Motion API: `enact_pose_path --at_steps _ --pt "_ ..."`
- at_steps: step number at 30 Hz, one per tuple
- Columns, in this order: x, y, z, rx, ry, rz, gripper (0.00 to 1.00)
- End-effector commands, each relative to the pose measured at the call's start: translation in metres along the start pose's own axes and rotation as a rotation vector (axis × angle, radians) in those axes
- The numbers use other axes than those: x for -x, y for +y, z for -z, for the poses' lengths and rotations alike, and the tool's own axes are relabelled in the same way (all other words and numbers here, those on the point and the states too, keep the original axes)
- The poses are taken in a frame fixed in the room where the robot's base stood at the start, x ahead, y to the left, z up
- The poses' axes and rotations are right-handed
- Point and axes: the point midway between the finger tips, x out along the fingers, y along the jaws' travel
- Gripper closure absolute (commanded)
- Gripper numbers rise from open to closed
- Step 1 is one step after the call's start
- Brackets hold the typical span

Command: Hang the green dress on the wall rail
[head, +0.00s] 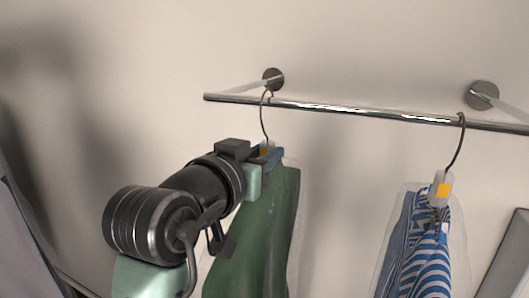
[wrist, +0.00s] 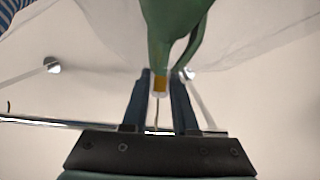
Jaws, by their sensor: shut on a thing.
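The green dress (head: 262,235) hangs upright from its hanger under a clear cover. My gripper (head: 266,154) is shut on the hanger's neck block, just above the dress. In the wrist view my gripper (wrist: 160,77) has a finger on each side of the orange-marked block (wrist: 160,86), with the green dress (wrist: 172,25) beyond. The hanger's thin hook (head: 263,118) rises to the wall rail (head: 350,111) near its left end. The hook's top overlaps the rail; I cannot tell whether it bears weight there.
A blue-and-white striped garment (head: 425,250) under a clear cover hangs from the rail further right. Round wall mounts (head: 273,79) and (head: 482,95) hold the rail. The rail between the two hooks is bare. A dark-edged panel stands at the lower right.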

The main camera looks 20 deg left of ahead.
Motion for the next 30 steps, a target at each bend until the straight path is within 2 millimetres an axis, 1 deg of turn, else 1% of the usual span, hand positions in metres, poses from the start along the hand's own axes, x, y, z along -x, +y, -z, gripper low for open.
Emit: enact_pose_path --at_steps 12,13,18,26,30 --pt "0.0002 0.0001 -0.002 -0.001 0.006 0.001 1.0" --pt "0.0002 0.0001 -0.002 -0.001 0.006 0.001 0.68" --pt "0.0 0.0 -0.0028 -0.001 0.003 0.0 0.38" --pt "-0.0007 0.0 -0.0057 0.001 -0.004 0.0 0.38" --pt "0.0069 -0.0007 -0.0063 0.001 0.0 0.001 0.38"
